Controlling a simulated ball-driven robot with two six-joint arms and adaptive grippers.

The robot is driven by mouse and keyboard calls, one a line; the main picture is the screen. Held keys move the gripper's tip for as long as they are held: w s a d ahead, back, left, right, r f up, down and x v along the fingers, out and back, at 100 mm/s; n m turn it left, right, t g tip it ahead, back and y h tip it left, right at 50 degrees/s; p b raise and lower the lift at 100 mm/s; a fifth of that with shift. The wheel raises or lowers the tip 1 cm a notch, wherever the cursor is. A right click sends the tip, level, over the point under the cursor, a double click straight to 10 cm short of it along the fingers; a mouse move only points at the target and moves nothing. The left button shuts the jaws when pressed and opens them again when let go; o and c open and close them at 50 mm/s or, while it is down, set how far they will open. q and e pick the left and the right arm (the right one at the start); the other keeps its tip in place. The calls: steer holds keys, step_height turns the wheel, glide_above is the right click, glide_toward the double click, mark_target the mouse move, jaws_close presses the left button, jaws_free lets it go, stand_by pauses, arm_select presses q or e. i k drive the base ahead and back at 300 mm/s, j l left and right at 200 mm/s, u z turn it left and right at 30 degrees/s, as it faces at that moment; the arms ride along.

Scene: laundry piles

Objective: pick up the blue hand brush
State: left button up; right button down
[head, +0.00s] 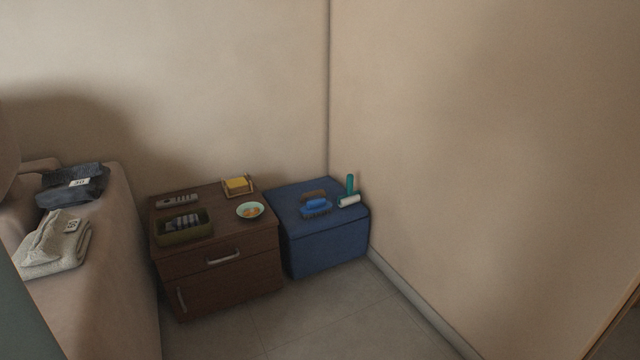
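The blue hand brush (316,207) lies on top of a blue fabric box (325,251) in the room's corner. Its blue body faces up and dark bristles show along its lower side. A brown brush-like item (313,195) lies just behind it, very close; I cannot tell if they touch. A lint roller with a teal handle and white roll (349,201) is to its right on the same box. Neither of my grippers is in view.
A brown cabinet (216,257) stands left of the box, holding a remote (177,200), a green tray (185,236), a bowl (250,210) and a yellow block on a holder (238,185). A sofa (128,270) with folded clothes is at left. Floor in front is clear (330,318).

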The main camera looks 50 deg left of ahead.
mark_target(318, 205)
steer(key=i+j+u, duration=0.1)
steer(key=i+u, duration=0.8)
steer(key=u, duration=0.15)
